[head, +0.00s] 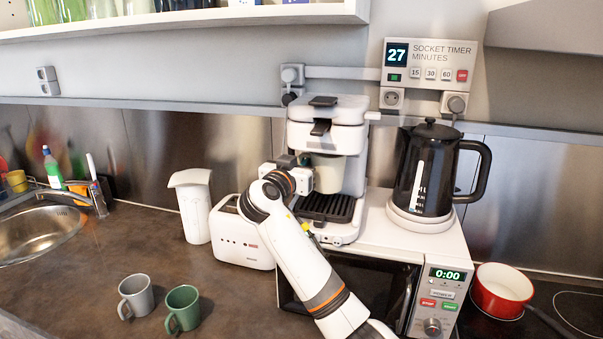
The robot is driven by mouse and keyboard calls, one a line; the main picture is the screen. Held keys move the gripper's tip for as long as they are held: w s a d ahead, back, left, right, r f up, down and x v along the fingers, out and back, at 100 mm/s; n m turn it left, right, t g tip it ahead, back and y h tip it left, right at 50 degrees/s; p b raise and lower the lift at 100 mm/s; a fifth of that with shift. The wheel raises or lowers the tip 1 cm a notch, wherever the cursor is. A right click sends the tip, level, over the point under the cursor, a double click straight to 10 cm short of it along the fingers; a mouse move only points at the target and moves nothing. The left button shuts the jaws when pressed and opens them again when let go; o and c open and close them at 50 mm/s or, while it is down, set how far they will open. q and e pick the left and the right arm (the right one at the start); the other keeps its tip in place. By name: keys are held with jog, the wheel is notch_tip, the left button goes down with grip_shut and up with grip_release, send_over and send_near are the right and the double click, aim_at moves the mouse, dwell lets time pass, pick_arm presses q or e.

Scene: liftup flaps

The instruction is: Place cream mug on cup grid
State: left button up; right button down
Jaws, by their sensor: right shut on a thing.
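The cream mug (328,174) is at the coffee machine (343,119), under its spout and above the cup grid (327,208). My right gripper (311,175) is shut on the mug from its left side; the fingers are partly hidden. The mug looks upright, and a gap shows between its base and the dark slatted grid. My left gripper is not in view.
The coffee machine and a black kettle (427,170) stand on a white microwave (440,295). A toaster (238,236) and white pitcher (194,207) are left. A grey mug (137,296) and green mug (183,309) stand on the counter.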

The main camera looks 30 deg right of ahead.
notch_tip(320, 180, down, 3)
jog(key=shift+f+p, duration=0.15)
jog(key=shift+p, duration=0.55)
jog(key=shift+a+f, duration=0.1)
jog(key=c, duration=2)
grip_release()
jog(key=shift+f, duration=0.1)
jog(key=o, duration=0.5)
jog(key=shift+r, duration=0.2)
jog(key=shift+s+a+f, duration=0.1)
jog(key=shift+a, duration=0.15)
jog(key=shift+b+v, duration=1.95)
jog(key=shift+v, duration=3.85)
jog(key=shift+s, duration=0.1)
